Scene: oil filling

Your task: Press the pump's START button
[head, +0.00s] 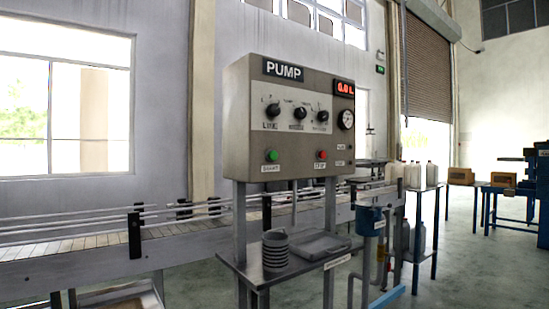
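The pump (290,120) is a grey control box on a metal stand, in the middle of the head view. A black sign on it reads PUMP. A green button (272,156) sits at the lower left of its panel, above a small label that seems to read START. A red button (322,155) sits to its right, also above a small label. A red display (345,87) at the upper right reads 0.0 L, with a round gauge (346,119) below it. Several black knobs (299,111) are in a row across the panel. My gripper is not in view.
A shelf (259,272) below the panel holds a ribbed grey cup (275,250) and a flat grey tray (318,245). A conveyor (85,248) runs behind the stand. White bottles (412,175) stand on a table at right. Open floor (455,270) lies at lower right.

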